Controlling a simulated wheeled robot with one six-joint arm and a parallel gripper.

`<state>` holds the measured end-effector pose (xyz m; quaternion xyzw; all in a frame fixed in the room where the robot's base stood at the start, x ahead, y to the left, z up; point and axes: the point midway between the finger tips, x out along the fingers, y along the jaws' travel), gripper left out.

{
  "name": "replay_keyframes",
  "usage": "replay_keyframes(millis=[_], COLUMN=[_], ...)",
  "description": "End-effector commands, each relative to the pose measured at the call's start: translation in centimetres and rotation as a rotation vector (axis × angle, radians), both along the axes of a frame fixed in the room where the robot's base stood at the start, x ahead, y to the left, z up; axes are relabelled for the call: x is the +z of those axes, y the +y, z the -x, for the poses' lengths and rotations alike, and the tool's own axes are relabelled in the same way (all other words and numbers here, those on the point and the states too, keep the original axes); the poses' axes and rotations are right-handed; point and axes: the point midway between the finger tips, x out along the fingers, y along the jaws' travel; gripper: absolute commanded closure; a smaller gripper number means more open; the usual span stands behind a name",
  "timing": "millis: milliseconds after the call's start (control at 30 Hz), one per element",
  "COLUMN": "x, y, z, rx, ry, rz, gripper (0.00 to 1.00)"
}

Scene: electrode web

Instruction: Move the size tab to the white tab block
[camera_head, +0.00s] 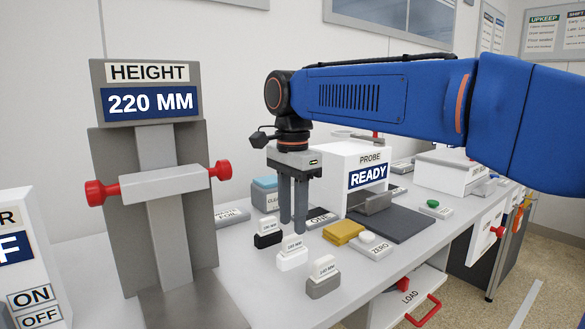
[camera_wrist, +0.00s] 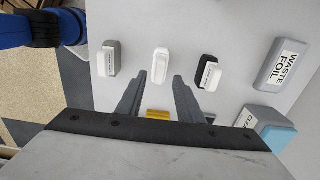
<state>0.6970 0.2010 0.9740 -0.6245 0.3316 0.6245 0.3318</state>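Three small tab blocks with upright label pieces stand in a row on the bench: a black one (camera_head: 267,239), a white one (camera_head: 292,259) and a grey one (camera_head: 322,286). In the wrist view are the grey block (camera_wrist: 107,62), the white block (camera_wrist: 160,66) and the black block (camera_wrist: 208,73). Their small MM labels are hard to read. I cannot tell which piece is the size tab. My gripper (camera_head: 292,226) points down just behind the blocks, open and empty. In the wrist view its fingertips (camera_wrist: 156,80) are apart, near the white block.
A height gauge (camera_head: 160,185) with red knobs, reading 220 MM, stands left. Behind are a waste foil block (camera_wrist: 283,65) and a blue-topped box (camera_head: 265,192).

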Motion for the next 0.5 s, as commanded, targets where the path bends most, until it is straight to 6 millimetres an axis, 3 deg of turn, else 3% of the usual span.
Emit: replay_keyframes(millis=[500], x=[10.0], y=[0.0], z=[-0.1], rx=[0.0], ry=[-0.002], rz=[-0.001], gripper=[0.67])
